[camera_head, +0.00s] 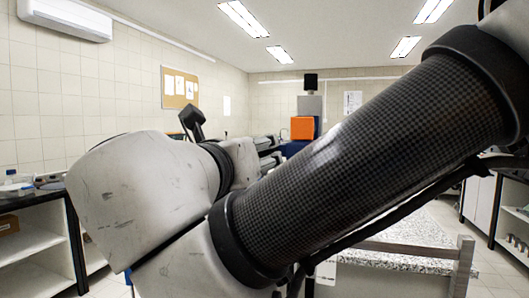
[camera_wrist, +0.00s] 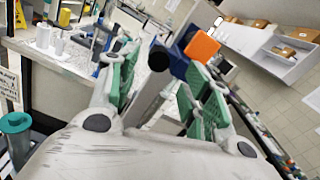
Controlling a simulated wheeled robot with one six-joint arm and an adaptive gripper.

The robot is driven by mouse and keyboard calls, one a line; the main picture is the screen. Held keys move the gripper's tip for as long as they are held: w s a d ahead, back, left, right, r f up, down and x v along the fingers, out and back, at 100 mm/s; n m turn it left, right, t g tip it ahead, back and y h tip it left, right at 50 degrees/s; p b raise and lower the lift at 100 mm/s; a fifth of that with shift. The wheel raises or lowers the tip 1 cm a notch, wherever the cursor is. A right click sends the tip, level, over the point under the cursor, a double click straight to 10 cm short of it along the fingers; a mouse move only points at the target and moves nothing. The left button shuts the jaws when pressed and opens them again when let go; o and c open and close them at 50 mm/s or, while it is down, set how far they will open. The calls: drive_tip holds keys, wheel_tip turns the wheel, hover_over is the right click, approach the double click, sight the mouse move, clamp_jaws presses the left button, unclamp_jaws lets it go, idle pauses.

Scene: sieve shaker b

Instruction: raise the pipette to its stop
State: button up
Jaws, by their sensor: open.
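A tall device with an orange block (camera_head: 302,128), a grey panel and a black top piece (camera_head: 310,82) stands beyond my arm in the head view. In the wrist view its orange block (camera_wrist: 202,46) and a blue part (camera_wrist: 178,60) show beyond the fingers. In the head view my arm hides most of the gripper.
A speckled worktop (camera_head: 410,228) lies under my arm at right. Shelving (camera_head: 35,240) stands at left. The wrist view shows a bench (camera_wrist: 60,55) with white containers at left and a wall shelf (camera_wrist: 270,55) with boxes at right.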

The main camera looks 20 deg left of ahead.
drive_tip(key=s, duration=0.6)
drive_tip(key=w+d+f+m+g, duration=0.1)
drive_tip(key=d+f+m+g, duration=0.15)
drive_tip(key=f, duration=0.35)
drive_tip(key=d+f+m+g, duration=0.1)
drive_tip(key=f+m+g, duration=0.15)
drive_tip(key=f, duration=0.25)
drive_tip(key=w+d+f+m+g+h, duration=0.2)
drive_tip(key=w+d+f+m+g, duration=0.3)
drive_tip(key=d, duration=0.4)
drive_tip(key=w+d+f+m+g+h, duration=0.1)
drive_tip(key=w+d+f+m+g, duration=0.1)
drive_tip(key=d+f+m, duration=0.4)
drive_tip(key=s+d+r+m+y, duration=0.1)
drive_tip(key=s+d+m, duration=0.1)
drive_tip(key=d+m, duration=0.9)
drive_tip(key=s+d+r+m+g+y, duration=0.1)
drive_tip(key=d+m, duration=1.1)
drive_tip(key=d, duration=1.2)
drive_tip(key=shift+s+d+g+y, duration=0.2)
drive_tip(key=shift+s+g+y, duration=0.15)
drive_tip(key=shift+y, duration=0.15)
